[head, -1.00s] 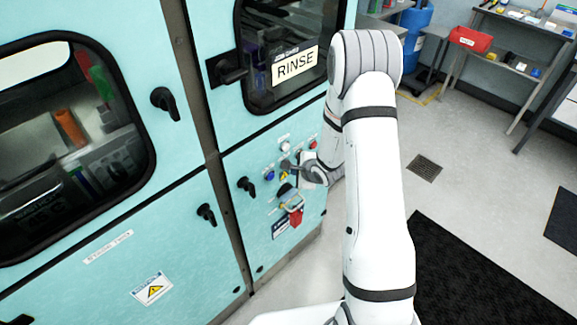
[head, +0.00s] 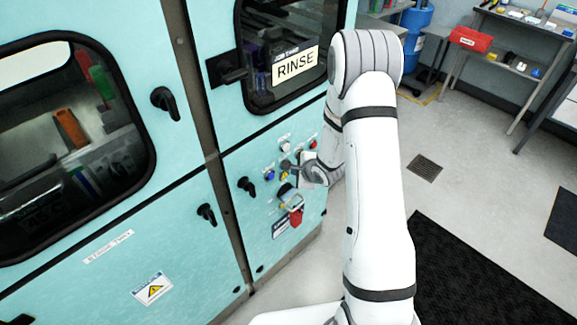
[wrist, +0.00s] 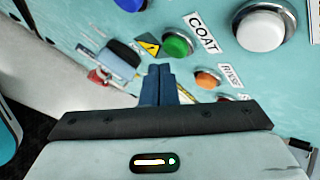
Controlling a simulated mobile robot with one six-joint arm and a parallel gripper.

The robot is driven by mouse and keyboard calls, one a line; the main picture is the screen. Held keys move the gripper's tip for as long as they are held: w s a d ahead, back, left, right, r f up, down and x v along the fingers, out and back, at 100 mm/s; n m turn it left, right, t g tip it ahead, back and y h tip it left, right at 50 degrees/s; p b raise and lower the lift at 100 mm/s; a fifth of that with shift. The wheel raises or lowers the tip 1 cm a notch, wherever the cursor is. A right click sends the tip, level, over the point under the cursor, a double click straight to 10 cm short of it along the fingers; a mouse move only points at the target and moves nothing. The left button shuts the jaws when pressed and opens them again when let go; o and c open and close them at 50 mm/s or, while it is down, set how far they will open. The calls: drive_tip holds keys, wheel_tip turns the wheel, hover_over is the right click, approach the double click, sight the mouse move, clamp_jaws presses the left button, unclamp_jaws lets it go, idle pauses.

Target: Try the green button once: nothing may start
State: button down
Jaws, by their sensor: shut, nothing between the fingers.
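The green button (wrist: 177,45) is a round domed cap in the wrist view, beside a COAT label (wrist: 203,33). My gripper (wrist: 160,70) is shut and empty, its blue fingertips showing just below the green button. I cannot tell whether they touch it. In the head view my gripper (head: 288,168) is at the control panel of the turquoise cabinet (head: 255,150), and the green button cannot be made out there.
A large white button (wrist: 262,28) and an orange button (wrist: 207,80) flank the green one. A red tag (head: 296,215) hangs on the panel below. Black handles (head: 246,186) stick out to the left. A dark mat (head: 470,270) lies on the floor.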

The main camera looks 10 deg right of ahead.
idle(0.4)
drive_tip(key=shift+w+a, duration=0.25)
drive_tip(key=shift+w, duration=0.05)
drive_tip(key=shift+w+a+p, duration=0.25)
drive_tip(key=shift+w+p, duration=0.1)
drive_tip(key=shift+p, duration=0.05)
idle(0.8)
drive_tip(key=shift+s+d, duration=0.5)
drive_tip(key=shift+s, duration=0.2)
drive_tip(key=s+d, duration=0.1)
drive_tip(key=s, duration=0.1)
drive_tip(key=s+d+p, duration=0.1)
drive_tip(key=s+d, duration=0.1)
idle(0.5)
drive_tip(key=shift+r, duration=0.1)
idle(0.6)
